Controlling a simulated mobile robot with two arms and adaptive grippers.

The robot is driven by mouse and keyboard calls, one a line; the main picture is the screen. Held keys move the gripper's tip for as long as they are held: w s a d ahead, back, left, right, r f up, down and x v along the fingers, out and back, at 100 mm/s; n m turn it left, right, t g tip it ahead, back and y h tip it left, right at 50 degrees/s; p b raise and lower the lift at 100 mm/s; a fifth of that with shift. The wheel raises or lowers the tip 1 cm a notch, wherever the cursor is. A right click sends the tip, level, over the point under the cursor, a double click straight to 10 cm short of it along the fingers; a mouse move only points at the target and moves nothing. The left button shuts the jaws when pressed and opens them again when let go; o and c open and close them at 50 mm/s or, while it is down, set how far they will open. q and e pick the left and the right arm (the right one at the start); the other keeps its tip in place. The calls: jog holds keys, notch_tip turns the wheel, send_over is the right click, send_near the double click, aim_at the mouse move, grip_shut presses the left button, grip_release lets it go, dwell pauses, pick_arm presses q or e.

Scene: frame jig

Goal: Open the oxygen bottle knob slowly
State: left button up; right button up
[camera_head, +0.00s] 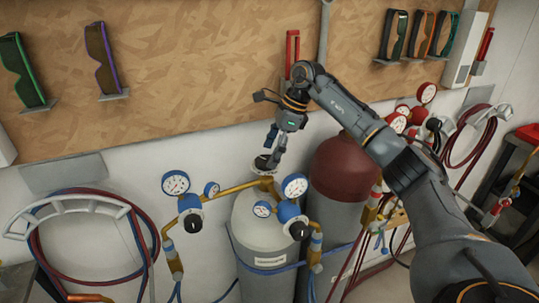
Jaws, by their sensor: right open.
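The grey oxygen bottle (262,238) stands against the wall, with a blue strap around it and blue regulators with white gauges on both sides. Its knob (263,163) sits on top, above the brass valve, and is partly covered by my gripper. My right arm comes in from the right. My right gripper (271,146) points down just above the knob with its fingers apart. I cannot tell whether a fingertip touches the knob. My left gripper is not in view.
A dark red bottle (345,168) stands close on the right, partly behind my arm, with red regulators (398,122). Hose coils hang on a left rack (75,208) and at right (470,135). Safety glasses (103,55) hang on the wooden board (200,50).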

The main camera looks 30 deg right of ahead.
jog(key=v, duration=1)
jog(key=shift+r, duration=0.3)
jog(key=shift+s+d+f, duration=0.1)
jog(key=shift+s+d, duration=0.05)
